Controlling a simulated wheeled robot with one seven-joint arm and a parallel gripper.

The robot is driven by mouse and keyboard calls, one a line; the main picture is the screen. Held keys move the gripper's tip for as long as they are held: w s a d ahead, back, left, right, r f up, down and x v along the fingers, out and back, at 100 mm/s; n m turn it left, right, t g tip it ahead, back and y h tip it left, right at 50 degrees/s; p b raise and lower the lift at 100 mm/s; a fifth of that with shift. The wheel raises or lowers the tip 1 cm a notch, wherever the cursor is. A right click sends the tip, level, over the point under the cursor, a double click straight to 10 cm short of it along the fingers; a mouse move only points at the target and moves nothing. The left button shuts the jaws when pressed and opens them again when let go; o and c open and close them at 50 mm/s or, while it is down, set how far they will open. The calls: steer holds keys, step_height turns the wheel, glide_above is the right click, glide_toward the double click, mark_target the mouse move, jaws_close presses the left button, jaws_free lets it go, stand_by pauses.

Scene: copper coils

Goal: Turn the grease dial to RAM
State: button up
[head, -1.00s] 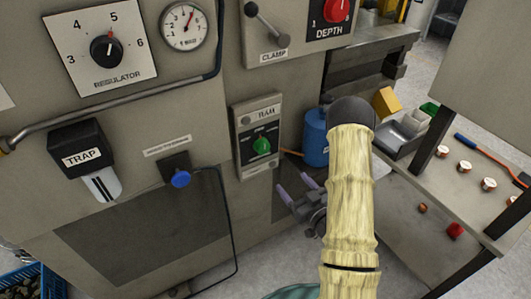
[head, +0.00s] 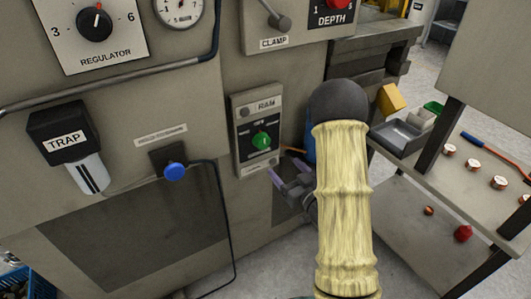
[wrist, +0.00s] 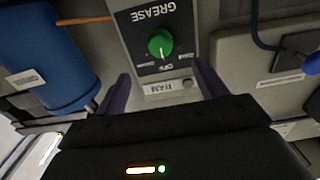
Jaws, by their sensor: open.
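The grease dial (head: 262,140) is a green knob on a dark panel of a grey box on the machine front. In the wrist view the green knob (wrist: 160,43) appears upside down, with "GREASE" and "OFF" lettering and a "RAM" plate (wrist: 162,88) on the box. My gripper (head: 290,180) is just below and right of the dial in the head view. Its two purple fingers are apart with nothing between them, and they do not touch the knob. In the wrist view my gripper (wrist: 160,90) has a finger on either side of the box's near end.
A blue canister (wrist: 45,55) stands beside the dial box, mostly hidden by my arm in the head view. A blue knob (head: 174,172) with a cable is to the left. A shelf (head: 480,205) with copper coils is at right.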

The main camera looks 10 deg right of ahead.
mark_target(264, 145)
steer(key=x, duration=1.2)
steer(key=shift+w+a+b, duration=0.1)
steer(key=shift+w+b, duration=0.25)
steer(key=shift+w, duration=0.05)
steer(key=shift+c, duration=0.2)
steer(key=c, duration=0.9)
